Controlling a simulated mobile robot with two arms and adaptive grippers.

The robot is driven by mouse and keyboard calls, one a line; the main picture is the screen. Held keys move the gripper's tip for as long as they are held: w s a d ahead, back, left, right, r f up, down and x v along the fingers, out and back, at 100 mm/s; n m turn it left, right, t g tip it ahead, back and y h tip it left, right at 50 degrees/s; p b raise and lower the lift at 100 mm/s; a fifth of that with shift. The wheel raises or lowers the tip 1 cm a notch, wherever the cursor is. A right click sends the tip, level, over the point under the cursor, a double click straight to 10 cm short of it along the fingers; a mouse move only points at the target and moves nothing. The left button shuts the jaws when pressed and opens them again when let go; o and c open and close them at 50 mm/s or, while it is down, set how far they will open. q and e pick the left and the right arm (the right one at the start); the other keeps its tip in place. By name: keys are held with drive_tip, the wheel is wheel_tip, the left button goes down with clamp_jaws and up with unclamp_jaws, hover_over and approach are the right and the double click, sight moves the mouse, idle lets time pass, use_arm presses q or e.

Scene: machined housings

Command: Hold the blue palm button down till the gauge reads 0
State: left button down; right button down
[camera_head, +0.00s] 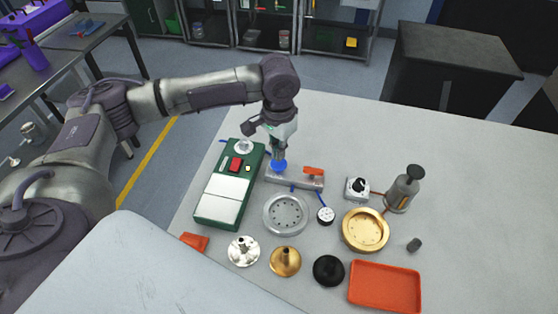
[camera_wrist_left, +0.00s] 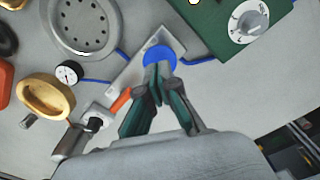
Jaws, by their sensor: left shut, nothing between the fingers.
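The blue palm button (camera_head: 279,168) sits at the left end of a grey valve block (camera_head: 302,182); it also shows in the left wrist view (camera_wrist_left: 160,55). My left gripper (camera_head: 279,156) is shut and empty, pointing down with its tips at the button. In the left wrist view the closed tips (camera_wrist_left: 157,68) cover part of the button's face. They look in contact, but I cannot tell how far it is pressed. The round white gauge (camera_head: 325,215) lies right of the silver flange; in the left wrist view the gauge (camera_wrist_left: 69,71) is too small to read.
An orange lever (camera_head: 313,171) stands on the block's right end. A green control box (camera_head: 207,208) lies left. A silver flange (camera_head: 286,214), a gold ring housing (camera_head: 366,230), a grey cylinder (camera_head: 402,190) and an orange tray (camera_head: 385,287) surround it. The table's far right is clear.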

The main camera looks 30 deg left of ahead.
sight(279, 163)
use_arm(q)
drive_tip(key=shift+f, duration=0.1)
idle(0.3)
drive_tip(key=shift+f, duration=1.45)
idle(0.4)
wheel_tip(279, 163, up, 6)
drive_tip(key=p, duration=0.6)
drive_tip(key=shift+r+p, duration=0.1)
drive_tip(key=shift+p, duration=0.3)
idle(0.9)
